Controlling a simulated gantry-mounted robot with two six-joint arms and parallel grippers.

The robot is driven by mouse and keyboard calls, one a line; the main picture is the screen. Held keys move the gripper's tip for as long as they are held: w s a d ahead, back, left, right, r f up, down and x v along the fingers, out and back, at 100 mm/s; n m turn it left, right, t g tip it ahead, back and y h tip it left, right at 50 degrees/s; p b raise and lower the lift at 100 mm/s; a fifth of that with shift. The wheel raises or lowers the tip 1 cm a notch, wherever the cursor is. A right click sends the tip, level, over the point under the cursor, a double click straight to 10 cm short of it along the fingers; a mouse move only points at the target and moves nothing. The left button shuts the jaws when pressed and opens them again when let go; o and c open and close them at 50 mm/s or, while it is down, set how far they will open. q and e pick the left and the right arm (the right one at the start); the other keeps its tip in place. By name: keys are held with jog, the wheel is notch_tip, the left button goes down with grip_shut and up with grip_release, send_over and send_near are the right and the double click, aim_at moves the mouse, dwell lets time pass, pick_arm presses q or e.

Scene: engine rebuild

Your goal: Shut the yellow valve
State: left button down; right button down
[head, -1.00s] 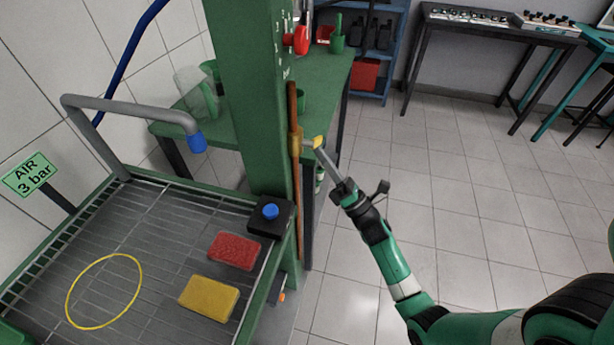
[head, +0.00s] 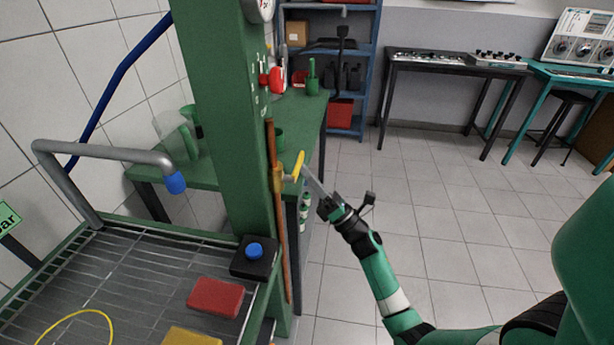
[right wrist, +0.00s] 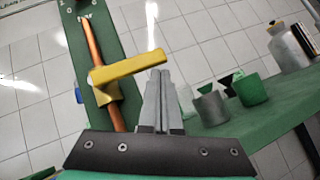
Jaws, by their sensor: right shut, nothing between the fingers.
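The yellow valve lever (head: 298,165) sits on a brass valve body (head: 278,174) on a copper pipe, which runs up the side of the green column. In the right wrist view the lever (right wrist: 128,70) lies crosswise to the pipe, over the brass body (right wrist: 108,97). My right gripper (head: 310,180) is shut and empty, close to the right of the lever. In the right wrist view its fingertips (right wrist: 158,72) are beside the lever's free end; I cannot tell whether they touch. My left gripper is not in view.
The green column (head: 222,130) carries a red knob (head: 276,80). A wire-grid tray (head: 110,270) below holds red (head: 215,297) and yellow (head: 190,337) blocks. A black box with a blue button (head: 254,250) stands by the column. A green bench (head: 225,170) is behind. Floor at right is open.

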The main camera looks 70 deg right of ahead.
jog(key=shift+r, duration=0.15)
jog(key=v, duration=1.1)
jog(key=shift+s+f, duration=0.2)
jog(key=shift+f, duration=0.15)
